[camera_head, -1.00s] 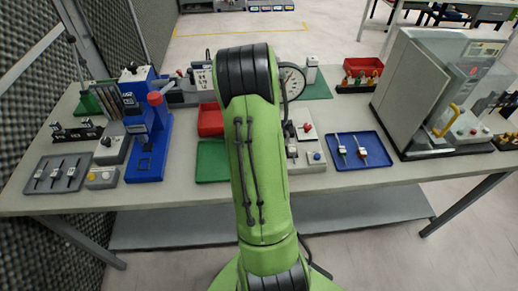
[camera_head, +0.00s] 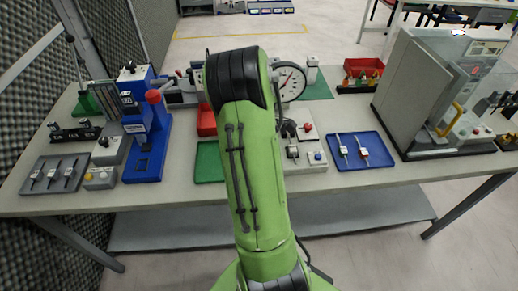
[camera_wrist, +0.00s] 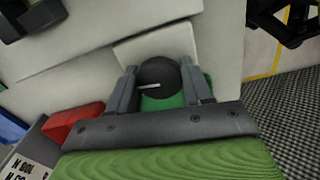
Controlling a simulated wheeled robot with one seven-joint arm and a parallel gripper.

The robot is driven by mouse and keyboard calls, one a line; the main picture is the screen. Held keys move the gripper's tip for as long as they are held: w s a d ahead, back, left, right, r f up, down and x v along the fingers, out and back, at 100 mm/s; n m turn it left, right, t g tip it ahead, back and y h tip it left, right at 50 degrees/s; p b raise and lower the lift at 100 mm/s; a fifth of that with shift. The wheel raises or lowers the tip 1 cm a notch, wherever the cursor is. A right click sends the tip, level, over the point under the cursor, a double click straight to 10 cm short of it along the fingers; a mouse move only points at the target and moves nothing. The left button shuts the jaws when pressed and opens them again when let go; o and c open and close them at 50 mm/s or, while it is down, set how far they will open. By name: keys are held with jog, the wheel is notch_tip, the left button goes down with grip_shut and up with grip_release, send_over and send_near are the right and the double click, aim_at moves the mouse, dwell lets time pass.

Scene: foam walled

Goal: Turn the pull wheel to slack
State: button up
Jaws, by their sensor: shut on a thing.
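In the wrist view the pull wheel (camera_wrist: 160,70) is a dark round knob with a white line across its face. It sits in front of a pale block with green beside it. My gripper (camera_wrist: 158,84) has one finger on each side of the wheel and is shut on it. In the head view my green arm hides the gripper and the wheel. A round white dial (camera_head: 290,83) with a red needle stands just right of my arm's elbow; its reading is too small to tell.
A blue press with a red knob (camera_head: 153,97) stands at the left. A red bin (camera_head: 206,121) and a green tray (camera_head: 209,163) lie beside my arm. A blue tray (camera_head: 375,137) with probes and a large grey cabinet (camera_head: 410,85) stand at the right.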

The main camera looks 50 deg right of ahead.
jog(key=shift+n, duration=0.6)
jog(key=o, duration=1)
jog(key=shift+o, duration=0.2)
notch_tip(320, 180, up, 16)
jog(key=p, duration=0.3)
jog(key=shift+a+f, duration=0.1)
